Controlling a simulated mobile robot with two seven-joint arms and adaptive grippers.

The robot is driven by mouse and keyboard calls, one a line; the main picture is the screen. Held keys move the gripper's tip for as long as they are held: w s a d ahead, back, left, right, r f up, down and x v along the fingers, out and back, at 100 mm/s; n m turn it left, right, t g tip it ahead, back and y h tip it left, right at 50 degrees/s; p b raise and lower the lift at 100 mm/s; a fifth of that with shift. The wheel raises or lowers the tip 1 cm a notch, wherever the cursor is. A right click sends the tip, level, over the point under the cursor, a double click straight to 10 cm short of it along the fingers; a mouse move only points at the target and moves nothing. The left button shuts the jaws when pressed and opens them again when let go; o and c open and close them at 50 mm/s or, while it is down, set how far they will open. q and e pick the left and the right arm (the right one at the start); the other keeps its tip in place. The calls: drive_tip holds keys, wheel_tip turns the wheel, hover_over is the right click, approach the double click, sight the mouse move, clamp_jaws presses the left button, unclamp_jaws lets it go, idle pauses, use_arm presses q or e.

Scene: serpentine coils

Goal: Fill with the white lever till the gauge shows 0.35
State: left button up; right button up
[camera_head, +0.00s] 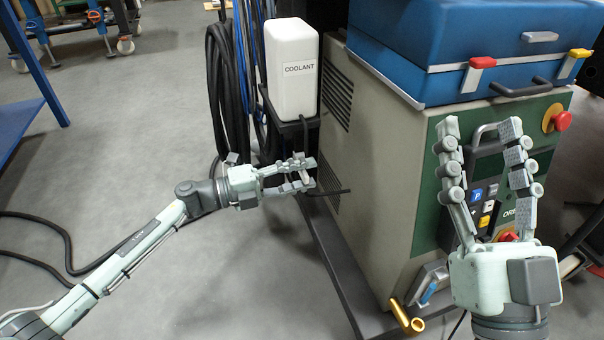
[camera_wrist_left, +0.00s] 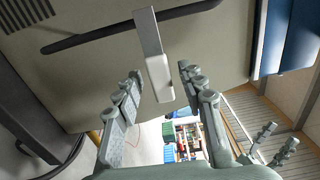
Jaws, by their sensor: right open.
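A white lever (camera_wrist_left: 156,62) hangs between the fingertips of my left gripper (camera_wrist_left: 160,72) in the left wrist view. Gaps show between the lever and both fingers, so the gripper is open around it, not closed on it. In the head view my left gripper (camera_head: 314,174) is beside the left side of the beige machine (camera_head: 372,150), below the white COOLANT tank (camera_head: 291,75); its fingers largely hide the lever there. My right gripper (camera_head: 481,127) is open and empty in front of the machine's control panel. I cannot make out a gauge or its reading.
Black hoses (camera_head: 222,90) hang behind the tank. Floor at left is mostly clear.

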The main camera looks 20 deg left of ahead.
use_arm(q)
drive_tip(key=v, duration=1.2)
idle(0.3)
